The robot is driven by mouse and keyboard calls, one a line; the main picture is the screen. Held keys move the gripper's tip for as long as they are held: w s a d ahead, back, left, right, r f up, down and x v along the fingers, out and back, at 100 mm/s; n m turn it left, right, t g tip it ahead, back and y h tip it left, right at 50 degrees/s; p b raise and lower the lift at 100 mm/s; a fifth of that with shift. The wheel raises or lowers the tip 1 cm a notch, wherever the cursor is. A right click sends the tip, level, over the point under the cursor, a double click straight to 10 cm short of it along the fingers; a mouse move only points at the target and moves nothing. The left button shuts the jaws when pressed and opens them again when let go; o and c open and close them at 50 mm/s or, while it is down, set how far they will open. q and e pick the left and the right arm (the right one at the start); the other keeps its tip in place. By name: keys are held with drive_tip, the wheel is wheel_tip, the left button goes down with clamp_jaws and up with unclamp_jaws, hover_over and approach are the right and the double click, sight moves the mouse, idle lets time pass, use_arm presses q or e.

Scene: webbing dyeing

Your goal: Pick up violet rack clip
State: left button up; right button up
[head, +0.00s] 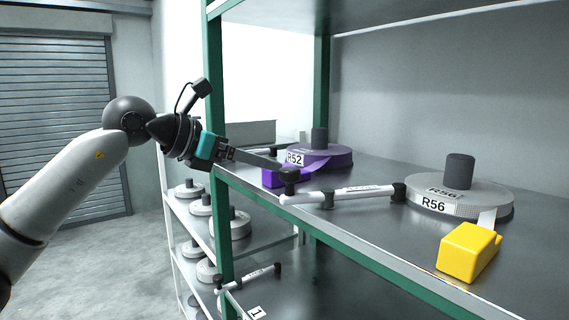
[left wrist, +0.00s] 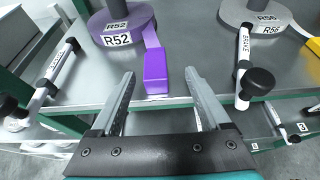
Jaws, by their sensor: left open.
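The violet rack clip (left wrist: 156,72) is a small purple block at the shelf's front edge. A violet strap joins it to the violet webbing roll labelled R52 (left wrist: 118,22). In the head view the clip (head: 271,179) is partly hidden by my left gripper (head: 279,166). My right gripper is not in view.
White brake levers (head: 340,194) with black knobs stand near the shelf edge. A grey R56 roll (head: 458,193) and yellow clip (head: 468,252) are to the right. Green posts (head: 322,80) frame the shelf. Grey rolls (head: 240,224) sit on a lower white rack.

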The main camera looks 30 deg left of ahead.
sight(285, 165)
use_arm(q)
drive_tip(key=shift+p+x, duration=0.45)
drive_tip(key=shift+x, duration=0.8)
drive_tip(key=x, duration=0.1)
drive_tip(key=p+x, duration=0.1)
drive_tip(key=x, duration=0.2)
drive_tip(key=shift+w+a+r+p, duration=0.2)
drive_tip(key=shift+a+p, duration=0.1)
drive_tip(key=shift+p, duration=0.1)
drive_tip(key=shift+w+d+f, duration=0.2)
drive_tip(key=shift+w+f, duration=0.1)
drive_tip(key=shift+w, duration=0.15)
clamp_jaws()
